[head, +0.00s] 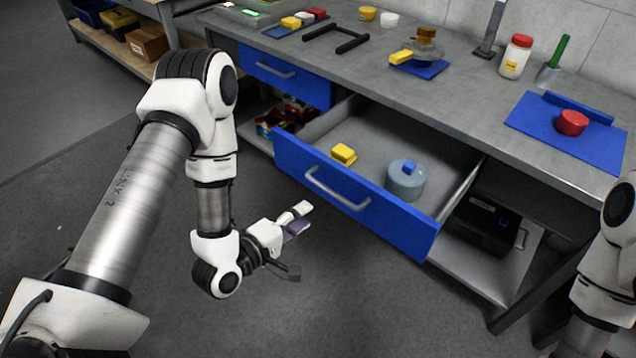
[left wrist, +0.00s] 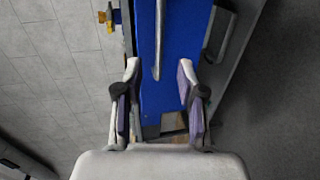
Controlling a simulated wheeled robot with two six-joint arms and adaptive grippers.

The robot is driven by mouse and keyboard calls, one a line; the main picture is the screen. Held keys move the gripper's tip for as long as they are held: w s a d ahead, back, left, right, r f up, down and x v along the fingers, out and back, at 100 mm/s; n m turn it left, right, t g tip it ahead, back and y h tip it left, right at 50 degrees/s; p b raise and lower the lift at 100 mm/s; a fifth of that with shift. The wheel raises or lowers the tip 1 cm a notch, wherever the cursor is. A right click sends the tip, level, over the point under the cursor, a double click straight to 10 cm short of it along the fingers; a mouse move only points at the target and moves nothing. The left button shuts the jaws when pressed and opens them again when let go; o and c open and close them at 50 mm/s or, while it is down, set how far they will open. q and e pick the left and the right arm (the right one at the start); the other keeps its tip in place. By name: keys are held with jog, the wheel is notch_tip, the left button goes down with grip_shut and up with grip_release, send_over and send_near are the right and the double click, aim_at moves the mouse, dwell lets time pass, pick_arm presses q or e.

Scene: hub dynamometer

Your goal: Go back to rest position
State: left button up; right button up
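My left gripper (head: 295,220) is in front of the open blue drawer (head: 385,217), to the left of its handle (head: 337,190) and apart from it. In the left wrist view the fingers of this gripper (left wrist: 158,70) are spread with nothing between them, and a blue front with a handle (left wrist: 158,45) shows beyond them. My left arm reaches in from the left over the floor. Part of my right arm shows at the right edge of the head view; its gripper is outside the picture.
The drawer holds a yellow block (head: 344,153) and a grey pot with a blue knob (head: 405,182). A shut blue drawer (head: 285,76) is to its left. The grey workbench (head: 440,95) carries a blue mat (head: 567,143) with a red object (head: 571,122). The floor (head: 310,310) below is clear.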

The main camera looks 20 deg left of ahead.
pick_arm(q)
jog(key=s+a+f+m+g+y+p, duration=0.2)
jog(key=s+f+m+g, duration=0.4)
jog(key=s, duration=0.5)
jog(key=s+a+f+m+g+y+p, duration=0.1)
jog(key=s+f+m+g+y+p, duration=0.2)
jog(key=s+f+m+g, duration=0.3)
jog(key=s+m+g, duration=0.1)
jog(key=s+g, duration=0.1)
jog(key=s, duration=0.3)
jog(key=shift+a+f+m+g, duration=0.15)
jog(key=shift+a+m+g, duration=0.15)
jog(key=shift+a, duration=0.05)
